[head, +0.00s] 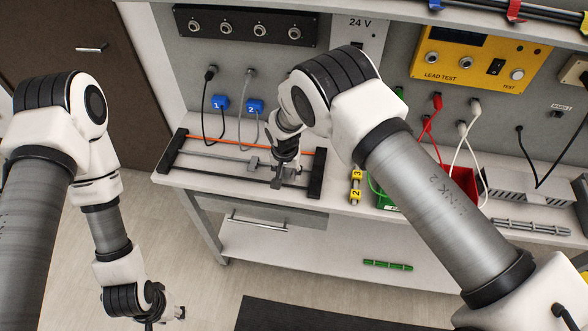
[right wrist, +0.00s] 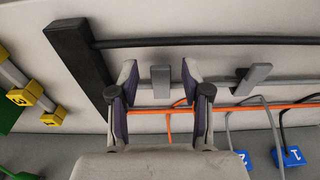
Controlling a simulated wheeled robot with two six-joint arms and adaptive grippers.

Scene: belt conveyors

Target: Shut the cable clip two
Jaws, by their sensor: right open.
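A low rack on the bench has black end blocks (head: 316,173) and long rods between them. Two small grey clips sit along its grey rod. One clip (right wrist: 161,80) stands between the fingers of my right gripper (right wrist: 158,88), with a gap on each side. The other clip (right wrist: 253,78) is beside it; it also shows in the head view (head: 253,163). I can read no number on either clip. My right gripper also shows in the head view (head: 284,176), over the rack's right part; it is open. My left gripper (head: 178,313) hangs low at left, its fingers unclear.
Blue tags 1 (head: 220,102) and 2 (head: 254,106) hang on cables behind the rack. An orange rod (head: 215,143) runs along the rack's back. Yellow tags (head: 355,187) and a red bin (head: 462,185) lie to the right. A green strip (head: 388,265) is below.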

